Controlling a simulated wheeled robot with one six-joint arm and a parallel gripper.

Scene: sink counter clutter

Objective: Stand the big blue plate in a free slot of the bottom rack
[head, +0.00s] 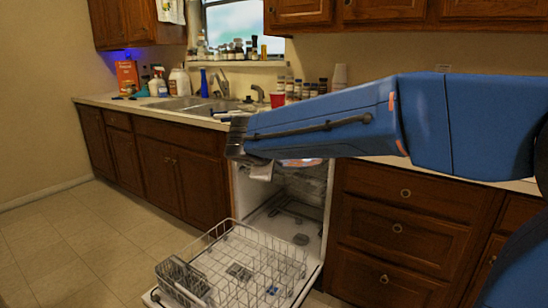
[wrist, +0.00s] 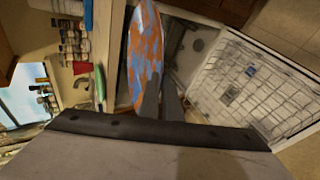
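The big plate, patterned in blue and orange, shows in the wrist view (wrist: 146,45) as a tall narrow shape, seen nearly edge-on. My gripper (wrist: 160,95) has its two dark fingers at the plate's near end, and it appears shut on the plate's edge. In the head view only a sliver of the plate (head: 301,162) shows below my blue arm, in front of the dishwasher opening. The bottom rack (head: 248,262) is pulled out over the lowered door, below and left of the plate. It also shows in the wrist view (wrist: 262,92), right of the plate, apart from it.
A grey cutlery basket (head: 184,278) stands at the rack's left end. The rack looks largely empty. The counter (head: 150,103) above carries a sink, a red cup (head: 277,99), bottles and jars. Wooden drawers (head: 405,230) stand right of the dishwasher. Open floor (head: 90,245) lies to the left.

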